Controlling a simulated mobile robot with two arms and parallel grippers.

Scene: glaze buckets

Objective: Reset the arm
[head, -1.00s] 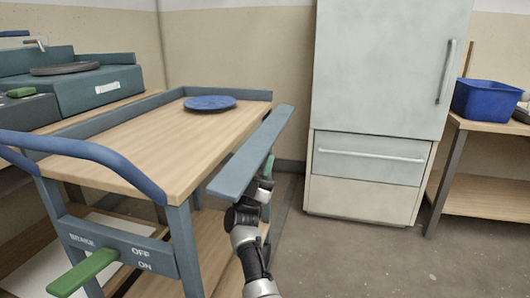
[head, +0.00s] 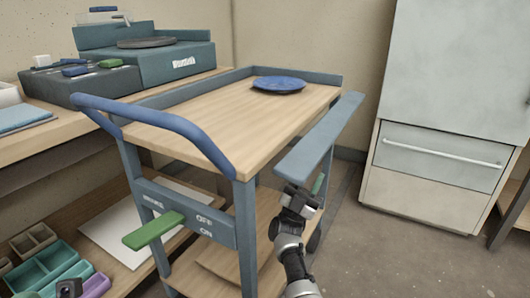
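My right gripper (head: 299,193) is at the right side of the cart, just below the near end of the blue-grey side board (head: 320,137). The gripper is dark and small here, and its fingers overlap the board's lower edge. I cannot tell whether it touches the board or whether the fingers are open or shut. My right arm comes up from the bottom edge below it.
The cart's wooden top (head: 215,125) holds a blue plate (head: 278,85) and has a blue handle (head: 150,113). A green brake lever (head: 153,230) juts out in front. A workbench (head: 60,132) stands left, a refrigerator (head: 440,120) right. Floor (head: 400,255) at lower right is clear.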

